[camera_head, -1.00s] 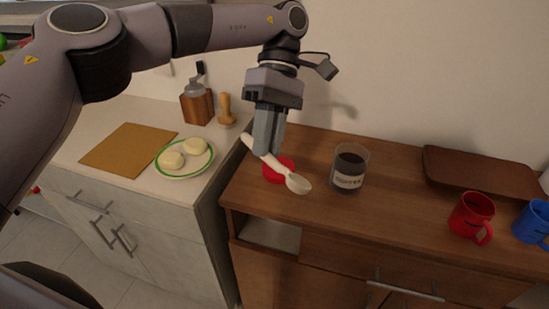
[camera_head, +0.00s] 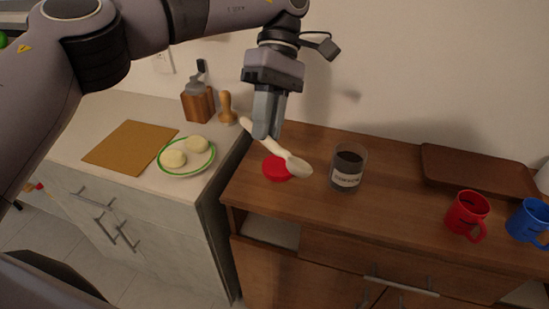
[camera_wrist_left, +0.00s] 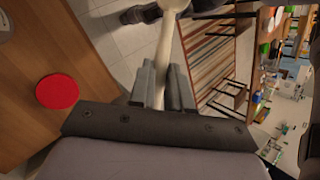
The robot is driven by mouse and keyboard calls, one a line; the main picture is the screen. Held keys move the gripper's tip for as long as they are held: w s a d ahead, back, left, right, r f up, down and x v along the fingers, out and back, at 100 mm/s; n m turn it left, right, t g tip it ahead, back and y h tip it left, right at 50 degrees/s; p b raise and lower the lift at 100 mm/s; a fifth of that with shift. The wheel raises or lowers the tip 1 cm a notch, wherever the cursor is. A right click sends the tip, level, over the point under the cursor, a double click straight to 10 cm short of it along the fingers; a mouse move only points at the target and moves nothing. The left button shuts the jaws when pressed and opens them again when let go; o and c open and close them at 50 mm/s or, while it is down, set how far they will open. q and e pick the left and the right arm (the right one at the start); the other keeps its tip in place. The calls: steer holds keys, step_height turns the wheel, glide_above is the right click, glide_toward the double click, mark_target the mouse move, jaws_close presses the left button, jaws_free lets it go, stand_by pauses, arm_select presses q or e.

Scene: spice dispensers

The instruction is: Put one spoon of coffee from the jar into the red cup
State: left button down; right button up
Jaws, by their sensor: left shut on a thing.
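My left gripper (camera_head: 266,131) is shut on a white spoon (camera_head: 287,157) above the left part of the wooden cabinet top. The spoon slants down to the right, its bowl toward the coffee jar. The spoon handle also shows between the fingers in the left wrist view (camera_wrist_left: 166,55). The glass jar (camera_head: 347,168), with dark coffee and a label, stands upright and open to the right of the spoon, apart from it. The red cup (camera_head: 466,213) stands farther right on the cabinet top, upright. My right gripper is not in view.
A red lid (camera_head: 277,169) lies on the cabinet top below the spoon. A blue cup (camera_head: 530,221) stands right of the red cup, and a brown wooden board (camera_head: 474,169) lies behind. A plate with two pale pieces (camera_head: 187,172) is on the left counter. The wood between jar and red cup is clear.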

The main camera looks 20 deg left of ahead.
mark_target(270, 139)
arm_select(q)
steer(key=shift+r, duration=0.1)
steer(key=shift+r, duration=1.75)
steer(key=t+h+b, duration=0.1)
steer(key=b, duration=0.2)
steer(key=r+m+t+h+b, duration=0.1)
steer(key=t+b, duration=0.1)
steer(key=b, duration=0.2)
steer(key=shift+f, duration=0.15)
